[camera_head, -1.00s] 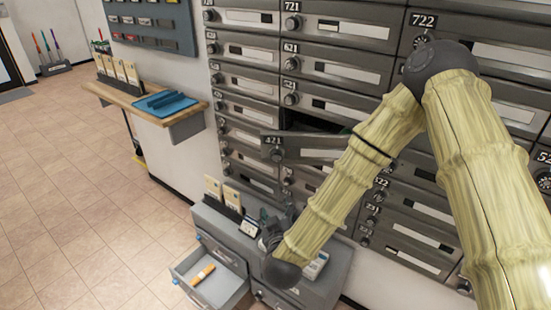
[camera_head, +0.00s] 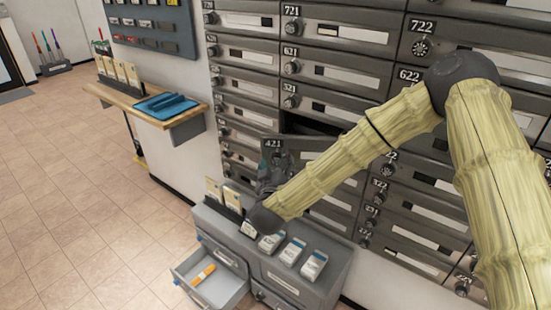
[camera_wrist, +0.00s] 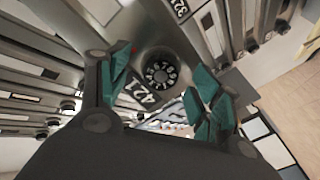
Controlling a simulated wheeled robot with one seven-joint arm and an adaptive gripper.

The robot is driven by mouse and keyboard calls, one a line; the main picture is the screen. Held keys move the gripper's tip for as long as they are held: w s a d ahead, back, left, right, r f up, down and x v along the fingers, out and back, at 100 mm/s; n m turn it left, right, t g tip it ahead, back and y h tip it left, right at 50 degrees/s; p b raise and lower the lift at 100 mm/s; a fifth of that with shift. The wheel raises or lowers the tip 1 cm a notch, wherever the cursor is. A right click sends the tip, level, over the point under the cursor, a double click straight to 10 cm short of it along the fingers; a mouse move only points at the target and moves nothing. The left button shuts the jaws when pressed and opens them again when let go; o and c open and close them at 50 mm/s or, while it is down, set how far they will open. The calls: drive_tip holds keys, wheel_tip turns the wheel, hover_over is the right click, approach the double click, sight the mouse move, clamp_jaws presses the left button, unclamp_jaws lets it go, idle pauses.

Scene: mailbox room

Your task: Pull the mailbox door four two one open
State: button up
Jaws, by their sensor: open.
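Mailbox door 421 (camera_head: 273,143) is in the middle of the bank in the head view. It stands tilted outward, with a dark gap (camera_head: 308,126) above it. My arm and gripper cover much of its face. In the wrist view, the door's number plate (camera_wrist: 140,92) and round dial knob (camera_wrist: 160,72) are close in front. My gripper (camera_wrist: 163,68) is open, with one teal-padded finger on each side of the knob. I cannot tell whether the fingers touch it. In the head view my gripper (camera_head: 274,172) is dark and just in front of the door's left end.
A grey cabinet (camera_head: 283,280) stands below, with small boxes on top and an open drawer (camera_head: 211,283) holding an orange item. A wooden shelf (camera_head: 128,98) with a blue tray (camera_head: 165,105) is at left.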

drive_tip(key=shift+w+d, duration=0.1)
drive_tip(key=shift+w, duration=0.7)
clamp_jaws()
drive_tip(key=shift+s, duration=0.15)
